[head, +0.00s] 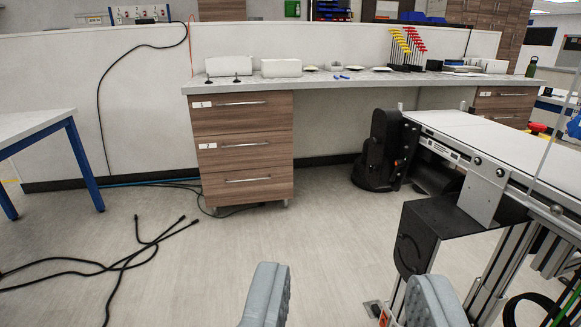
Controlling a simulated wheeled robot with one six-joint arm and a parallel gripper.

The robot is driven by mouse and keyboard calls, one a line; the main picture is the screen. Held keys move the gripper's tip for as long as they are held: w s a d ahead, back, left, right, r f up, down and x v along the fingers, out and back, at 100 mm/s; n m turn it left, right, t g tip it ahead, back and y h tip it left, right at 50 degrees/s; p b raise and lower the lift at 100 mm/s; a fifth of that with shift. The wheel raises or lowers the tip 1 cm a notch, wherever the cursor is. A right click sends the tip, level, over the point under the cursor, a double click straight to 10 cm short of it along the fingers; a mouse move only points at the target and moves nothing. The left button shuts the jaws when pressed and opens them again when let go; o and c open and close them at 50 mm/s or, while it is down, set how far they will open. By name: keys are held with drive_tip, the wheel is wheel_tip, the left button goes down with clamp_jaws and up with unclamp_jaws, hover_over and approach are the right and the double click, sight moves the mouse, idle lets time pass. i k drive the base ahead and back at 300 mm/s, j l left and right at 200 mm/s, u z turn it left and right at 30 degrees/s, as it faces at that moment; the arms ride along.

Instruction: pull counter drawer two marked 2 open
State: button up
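The drawer marked 2 (225,157) is the middle one of three wood-grain drawers under the counter, left of the picture's middle. It has a white label with a 2 at its upper left and a horizontal metal bar handle (246,145). It looks shut, flush with the drawer above, marked 1 (225,120), and the drawer below (225,190). My gripper (345,300) shows at the bottom edge with its two grey fingers wide apart and nothing between them. It is well short of the drawers, lower and to the right of them in the picture.
A belt conveyor (490,140) with a black motor housing stands on the right. A table with blue legs (84,165) stands at the left. Black cables (125,262) lie on the left floor. The floor before the drawers (225,245) is mostly clear.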

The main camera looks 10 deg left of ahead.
sight(234, 151)
drive_tip(key=i+j, duration=0.9)
drive_tip(key=i, duration=0.25)
drive_tip(key=i+j, duration=0.9)
drive_tip(key=i, duration=0.25)
drive_tip(key=i+j+u, duration=0.1)
drive_tip(key=i+j, duration=0.55)
drive_tip(key=j, duration=0.15)
drive_tip(key=i+j, duration=0.15)
drive_tip(key=j, duration=0.2)
drive_tip(key=i+j, duration=0.2)
drive_tip(key=j, duration=0.15)
